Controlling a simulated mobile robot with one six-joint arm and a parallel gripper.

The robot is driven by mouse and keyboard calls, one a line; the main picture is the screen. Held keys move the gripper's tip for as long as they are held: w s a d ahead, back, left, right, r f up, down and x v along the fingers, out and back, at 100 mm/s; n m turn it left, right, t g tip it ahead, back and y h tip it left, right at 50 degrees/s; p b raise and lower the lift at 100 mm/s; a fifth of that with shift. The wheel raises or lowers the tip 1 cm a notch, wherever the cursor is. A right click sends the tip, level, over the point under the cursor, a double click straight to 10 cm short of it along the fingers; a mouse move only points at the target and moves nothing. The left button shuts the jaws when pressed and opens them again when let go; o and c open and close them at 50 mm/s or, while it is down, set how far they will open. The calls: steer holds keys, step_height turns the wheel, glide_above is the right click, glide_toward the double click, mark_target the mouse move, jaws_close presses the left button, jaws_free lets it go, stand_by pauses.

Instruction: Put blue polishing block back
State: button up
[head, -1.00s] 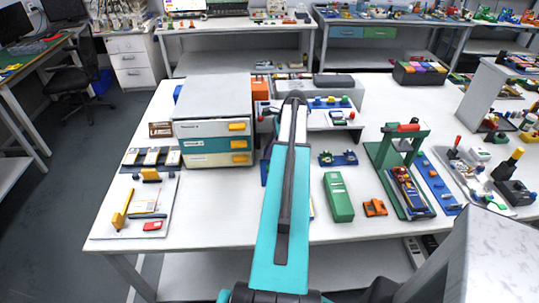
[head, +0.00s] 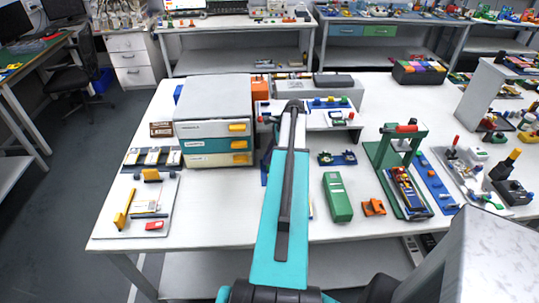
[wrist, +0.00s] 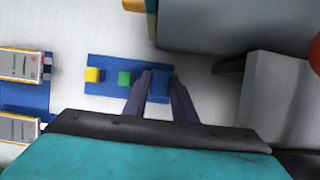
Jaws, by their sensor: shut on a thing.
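In the wrist view my gripper (wrist: 160,92) is shut on the blue polishing block (wrist: 160,80), with one dark finger on each side of it. The block is at the right end of a blue holder strip (wrist: 106,66), in line with a green block (wrist: 125,78) and a yellow block (wrist: 92,74). I cannot tell whether the block's bottom rests in the holder or is just above it. In the head view my own arm hides the gripper and the block.
In the wrist view, cells (wrist: 20,65) in a blue tray lie left, and grey boxes (wrist: 200,25) stand close above and right. In the head view a drawer cabinet (head: 214,108) stands left of my arm; a green box (head: 338,197) and green press (head: 384,157) stand right.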

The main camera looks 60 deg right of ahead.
steer(key=shift+f, duration=0.1)
steer(key=o, duration=0.9)
steer(key=shift+o, duration=0.2)
steer(key=shift+r, duration=0.2)
steer(key=b+v, duration=0.3)
steer(key=v, duration=0.9)
steer(key=shift+b, duration=0.3)
steer(key=shift+s, duration=0.1)
